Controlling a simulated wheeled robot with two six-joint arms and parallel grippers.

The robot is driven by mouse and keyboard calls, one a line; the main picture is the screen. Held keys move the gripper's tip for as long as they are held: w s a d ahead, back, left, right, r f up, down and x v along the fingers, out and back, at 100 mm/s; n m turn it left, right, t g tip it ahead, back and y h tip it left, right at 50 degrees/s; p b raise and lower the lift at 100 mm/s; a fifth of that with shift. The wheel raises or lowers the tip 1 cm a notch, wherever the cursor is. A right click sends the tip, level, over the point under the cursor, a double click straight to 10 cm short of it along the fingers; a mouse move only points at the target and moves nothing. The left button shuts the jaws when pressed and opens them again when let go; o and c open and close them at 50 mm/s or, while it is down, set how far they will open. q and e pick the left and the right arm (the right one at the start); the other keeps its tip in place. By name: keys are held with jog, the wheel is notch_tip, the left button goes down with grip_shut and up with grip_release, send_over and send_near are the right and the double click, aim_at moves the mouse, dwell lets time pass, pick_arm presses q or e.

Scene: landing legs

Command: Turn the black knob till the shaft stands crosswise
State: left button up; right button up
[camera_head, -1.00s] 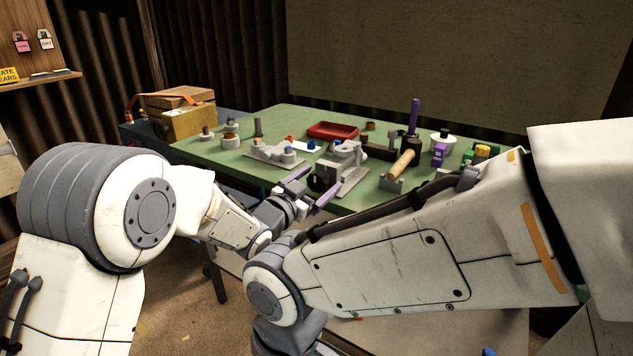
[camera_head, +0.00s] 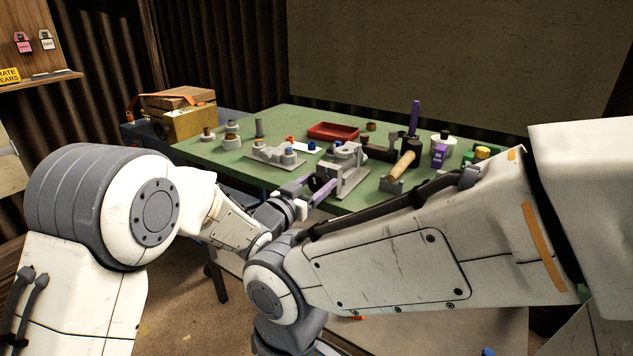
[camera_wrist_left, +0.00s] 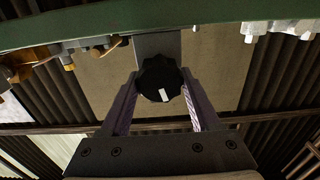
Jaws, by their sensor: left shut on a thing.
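The black knob (camera_wrist_left: 160,70) is in the left wrist view, faceted, with a white mark on the lower part of its face. My left gripper (camera_wrist_left: 159,88) has its two purple fingers on either side of the knob and is shut on it. In the head view the left gripper (camera_head: 314,187) is at the front of a grey fixture (camera_head: 350,175) at the table's near edge; the fingers mostly hide the knob there. I cannot make out the shaft or its direction. My right forearm crosses the foreground; its gripper is out of view.
My right forearm lies close to the left gripper and covers the table's front right.

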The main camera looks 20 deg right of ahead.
pick_arm(q)
jog(key=n+p, duration=0.1)
jog(key=n, duration=0.2)
jog(key=shift+n, duration=0.3)
jog(key=n+p, duration=0.1)
jog(key=n, duration=0.2)
jog(key=shift+n, duration=0.3)
jog(key=n+p, duration=0.1)
jog(key=n, duration=0.2)
jog(key=shift+n+p, duration=0.3)
jog(key=shift+p, duration=0.1)
jog(key=shift+f+n+p, duration=0.1)
jog(key=shift+n+p, duration=0.55)
jog(key=shift+n, duration=1.25)
jog(key=o, duration=1.4)
jog(key=shift+d, duration=0.1)
jog(key=shift+c, duration=0.2)
jog(key=shift+w, duration=0.1)
